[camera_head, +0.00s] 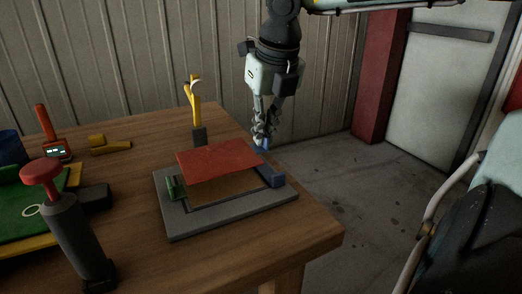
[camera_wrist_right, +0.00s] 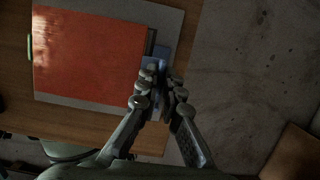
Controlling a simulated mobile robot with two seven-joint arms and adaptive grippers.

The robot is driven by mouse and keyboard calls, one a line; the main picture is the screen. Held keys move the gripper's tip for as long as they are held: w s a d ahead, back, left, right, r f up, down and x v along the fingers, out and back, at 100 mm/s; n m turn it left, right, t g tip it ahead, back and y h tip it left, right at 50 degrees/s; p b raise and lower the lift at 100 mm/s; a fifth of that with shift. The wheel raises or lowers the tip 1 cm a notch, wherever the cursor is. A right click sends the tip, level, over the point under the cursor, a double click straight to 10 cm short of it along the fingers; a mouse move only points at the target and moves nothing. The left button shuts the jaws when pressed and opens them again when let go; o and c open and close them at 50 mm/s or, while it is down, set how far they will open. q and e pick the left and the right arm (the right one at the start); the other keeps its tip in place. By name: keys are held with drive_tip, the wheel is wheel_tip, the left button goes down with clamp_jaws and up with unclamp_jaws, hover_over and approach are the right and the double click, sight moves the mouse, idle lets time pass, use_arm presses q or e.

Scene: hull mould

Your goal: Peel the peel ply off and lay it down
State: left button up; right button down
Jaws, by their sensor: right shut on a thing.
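The peel ply (camera_head: 215,158) is a flat red sheet above a grey mould plate (camera_head: 200,222) on the wooden table. It looks raised, with a brown surface (camera_head: 232,188) showing below its near edge. My right gripper (camera_head: 264,143) points down at the sheet's right far corner, shut on a small blue tab. In the right wrist view the red sheet (camera_wrist_right: 88,52) fills the upper left, and my gripper (camera_wrist_right: 160,80) is closed on the blue tab (camera_wrist_right: 153,62) beside its edge. The gripper hides part of the tab. My left gripper is not in view.
A blue block (camera_head: 270,176) and a green block (camera_head: 175,188) sit on the plate's sides. A yellow-handled tool (camera_head: 194,100) stands behind it. A red-knobbed grey tool (camera_head: 65,225) stands at the front left. The table ends just right of the plate.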

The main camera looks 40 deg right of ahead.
wheel_tip(320, 180, up, 4)
drive_tip(key=shift+r, duration=0.8)
use_arm(q)
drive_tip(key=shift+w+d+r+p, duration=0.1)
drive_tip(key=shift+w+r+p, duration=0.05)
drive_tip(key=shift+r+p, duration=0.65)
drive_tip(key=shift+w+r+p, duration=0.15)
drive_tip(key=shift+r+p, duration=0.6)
drive_tip(key=shift+p, duration=0.05)
use_arm(e)
drive_tip(key=shift+r, duration=2.25)
drive_tip(key=shift+r, duration=0.1)
use_arm(q)
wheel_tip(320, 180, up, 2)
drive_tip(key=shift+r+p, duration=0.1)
drive_tip(key=shift+p, duration=1)
use_arm(e)
wheel_tip(320, 180, up, 5)
drive_tip(key=shift+f, duration=0.1)
